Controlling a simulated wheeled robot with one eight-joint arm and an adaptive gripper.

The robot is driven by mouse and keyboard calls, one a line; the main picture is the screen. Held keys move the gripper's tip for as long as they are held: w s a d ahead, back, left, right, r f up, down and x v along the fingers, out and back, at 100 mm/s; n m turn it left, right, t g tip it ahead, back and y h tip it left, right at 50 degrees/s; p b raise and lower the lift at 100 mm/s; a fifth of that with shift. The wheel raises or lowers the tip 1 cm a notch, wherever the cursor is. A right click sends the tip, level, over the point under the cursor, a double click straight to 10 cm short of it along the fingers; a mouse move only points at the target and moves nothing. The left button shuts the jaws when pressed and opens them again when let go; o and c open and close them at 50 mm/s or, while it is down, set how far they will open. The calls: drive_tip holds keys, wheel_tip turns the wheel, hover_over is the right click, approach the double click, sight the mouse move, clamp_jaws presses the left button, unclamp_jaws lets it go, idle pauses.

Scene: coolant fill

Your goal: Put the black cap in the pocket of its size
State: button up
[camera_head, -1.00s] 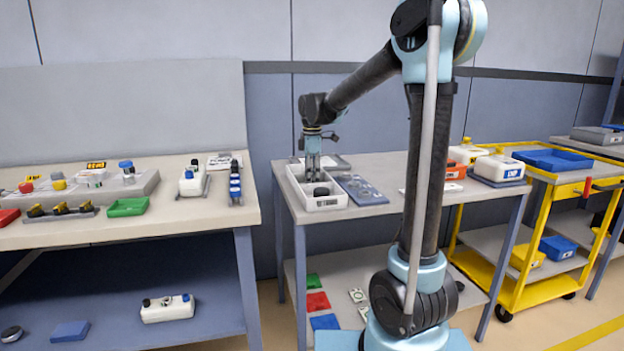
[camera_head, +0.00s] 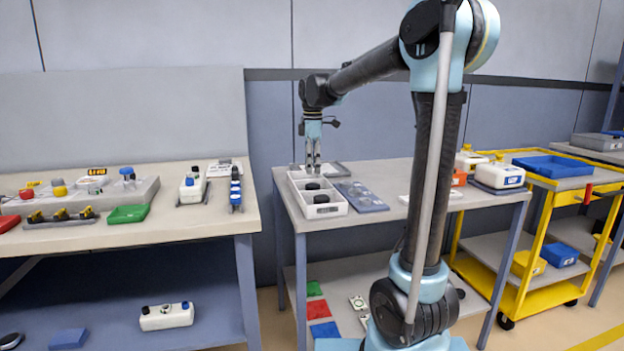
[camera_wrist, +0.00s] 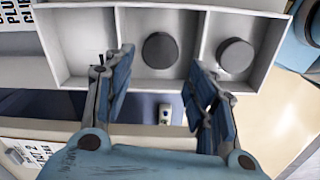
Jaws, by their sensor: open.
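A white tray (camera_head: 336,208) with three compartments in a row stands on the middle table. One black cap (camera_head: 312,186) lies in its middle compartment, and it also shows in the wrist view (camera_wrist: 160,50). A second dark round cap (camera_head: 321,198) lies in an end compartment, at right in the wrist view (camera_wrist: 236,55). The other end compartment (camera_wrist: 80,42) looks empty. My gripper (camera_head: 313,170) is open and empty above the tray. In the wrist view its fingers (camera_wrist: 160,62) stand apart, either side of the middle cap in the picture. No contact with it shows.
A blue-grey plate (camera_head: 360,196) lies right of the tray; its details are too small to tell. A grey flat panel (camera_head: 335,169) lies behind the tray. White containers (camera_head: 498,175) stand farther right. The table's front edge is close to the tray.

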drive_tip(key=shift+r, duration=2.35)
drive_tip(key=s+d+f+m, duration=0.2)
drive_tip(key=s+d+m, duration=0.1)
drive_tip(key=s+d, duration=0.1)
drive_tip(key=s+d+f+m, duration=0.2)
drive_tip(key=s+d+f, duration=0.1)
drive_tip(key=s+d, duration=0.2)
drive_tip(key=s+d+f+m+t, duration=0.1)
drive_tip(key=s+d+f+m, duration=0.2)
drive_tip(key=s+d, duration=0.2)
drive_tip(key=shift+s+m, duration=0.3)
drive_tip(key=shift+s, duration=0.35)
drive_tip(key=s+d+f+m, duration=0.3)
drive_tip(key=s+f+m, duration=0.2)
drive_tip(key=s+f, duration=0.3)
drive_tip(key=s+d+f+m+t, duration=0.1)
drive_tip(key=s+d+f+m, duration=0.3)
drive_tip(key=s+f, duration=0.4)
drive_tip(key=shift+s+d+f+m, duration=0.2)
drive_tip(key=shift+f+m, duration=0.4)
drive_tip(key=shift+f, duration=0.3)
